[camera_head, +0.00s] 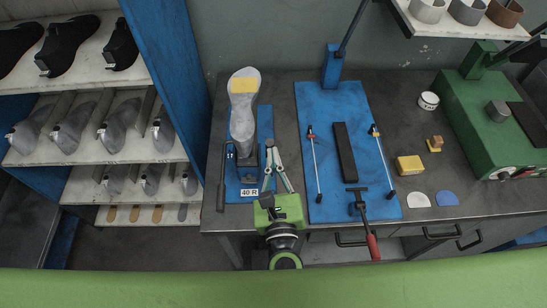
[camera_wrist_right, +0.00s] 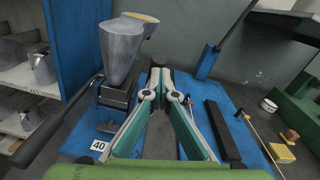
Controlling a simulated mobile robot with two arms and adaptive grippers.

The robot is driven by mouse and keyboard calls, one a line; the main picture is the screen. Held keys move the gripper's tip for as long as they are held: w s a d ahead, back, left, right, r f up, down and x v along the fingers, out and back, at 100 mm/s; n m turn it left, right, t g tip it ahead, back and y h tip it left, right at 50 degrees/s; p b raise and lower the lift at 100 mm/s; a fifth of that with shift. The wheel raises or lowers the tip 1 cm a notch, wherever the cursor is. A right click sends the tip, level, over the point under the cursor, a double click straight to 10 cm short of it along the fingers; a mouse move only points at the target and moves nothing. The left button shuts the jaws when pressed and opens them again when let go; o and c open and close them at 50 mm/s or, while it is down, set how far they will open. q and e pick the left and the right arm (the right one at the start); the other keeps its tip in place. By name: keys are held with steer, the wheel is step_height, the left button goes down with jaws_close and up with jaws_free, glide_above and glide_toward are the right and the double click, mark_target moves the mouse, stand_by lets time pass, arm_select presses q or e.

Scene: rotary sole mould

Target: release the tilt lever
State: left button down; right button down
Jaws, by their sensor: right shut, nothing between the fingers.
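A grey metal last (camera_head: 243,115) with a yellow patch stands on a dark mount on a blue base plate (camera_head: 265,120); it also shows in the wrist view (camera_wrist_right: 122,48). A dark lever (camera_head: 221,180), probably the tilt lever, lies along the left side of the mount. In the wrist view the lever (camera_wrist_right: 52,128) slants from lower left up to the mount. My right gripper (camera_head: 270,143) is empty, its fingertips together, just right of the mount and apart from the lever. The fingertips also show in the wrist view (camera_wrist_right: 160,66). My left gripper is out of view.
A blue board (camera_head: 309,100) with a black bar (camera_head: 345,152) and a red-handled tool (camera_head: 366,225) lies to the right. A green machine (camera_head: 475,115) stands farther right. Shelves (camera_head: 105,150) with several lasts are at the left.

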steer(key=s, duration=1.1)
steer(key=shift+s+d, duration=0.25)
steer(key=shift+s, duration=0.15)
steer(key=shift+r, duration=0.1)
